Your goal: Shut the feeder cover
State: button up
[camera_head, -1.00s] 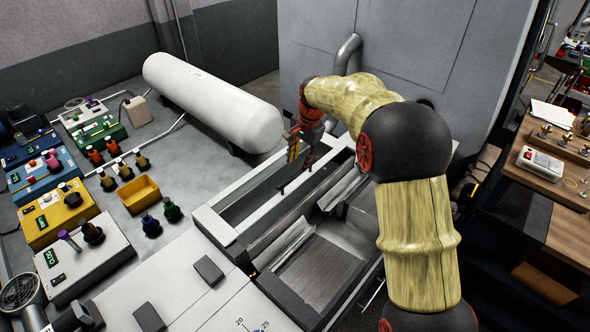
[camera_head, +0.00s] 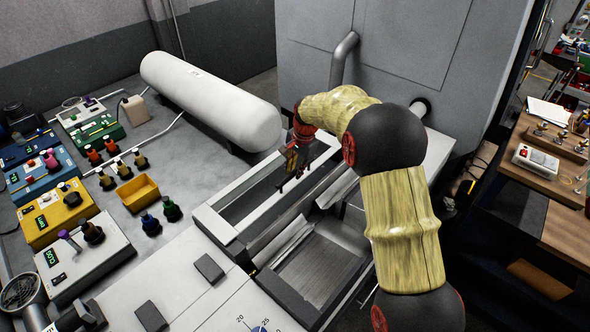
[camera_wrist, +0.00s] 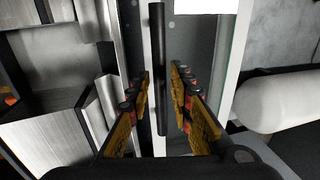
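The feeder cover (camera_head: 221,231) seems to be the long light-grey frame with a see-through pane, lying left of the feeder's open channel (camera_head: 318,270). In the wrist view its pane (camera_wrist: 205,50) and pale rim (camera_wrist: 235,60) run along the right of centre. A black bar (camera_wrist: 158,60), which looks like the cover's handle, runs lengthwise there. My gripper (camera_head: 281,188) is over the frame's far part. In the wrist view my gripper (camera_wrist: 161,75) is open, with the bar between its fingers and a visible gap on the right; contact on the left is unclear.
A white tank (camera_head: 215,105) lies behind and left of the feeder. A grey cabinet wall (camera_head: 400,45) with a bent pipe (camera_head: 343,60) stands behind. Control boxes (camera_head: 85,262) and a yellow bin (camera_head: 138,194) are at the left. A wooden bench (camera_head: 565,180) is at the right.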

grip_shut()
dwell(0.5)
jog(key=s+d+b, duration=0.3)
jog(key=s+d, duration=0.7)
jog(key=shift+b, duration=0.4)
jog(key=shift+d, duration=0.1)
jog(key=shift+o, duration=1.5)
grip_release()
jog(key=shift+s+d, duration=0.1)
jog(key=shift+d, duration=0.05)
jog(key=shift+o, duration=0.2)
jog(key=shift+r, duration=0.1)
notch_tip(320, 180, up, 12)
jog(key=s+d, duration=0.1)
jog(key=shift+s+d+f, duration=0.2)
jog(key=shift+s+d, duration=0.05)
jog(key=shift+s, duration=0.05)
